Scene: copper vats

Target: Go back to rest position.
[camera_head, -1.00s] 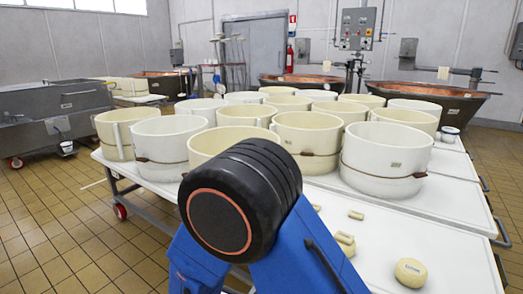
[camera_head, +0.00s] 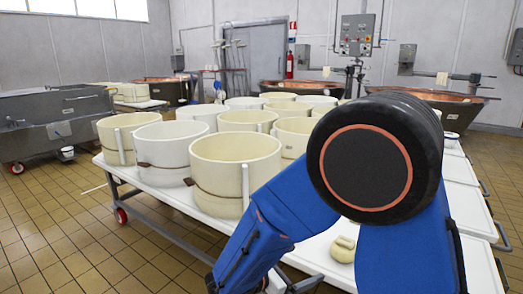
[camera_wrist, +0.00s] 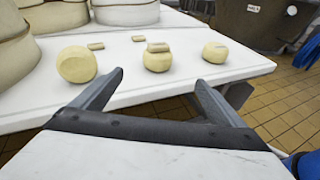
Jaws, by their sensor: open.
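My gripper (camera_wrist: 158,92) shows in the wrist view with its two dark fingers spread apart and nothing between them. Beyond the fingers is the white table (camera_wrist: 140,95), with three small round cheeses on it: one at the left (camera_wrist: 76,64), one in the middle (camera_wrist: 157,58) and one at the right (camera_wrist: 215,53). In the head view my blue arm is folded across the lower right. It hides much of the table there, and one pale cheese (camera_head: 343,249) shows between its links. The gripper's fingers cannot be made out in the head view.
Several cream round moulds (camera_head: 236,165) crowd the white table (camera_head: 170,187). Copper vats (camera_head: 455,97) stand along the back. A grey steel tank (camera_head: 50,120) is at the left. Tiled floor (camera_head: 60,220) is open at the left front.

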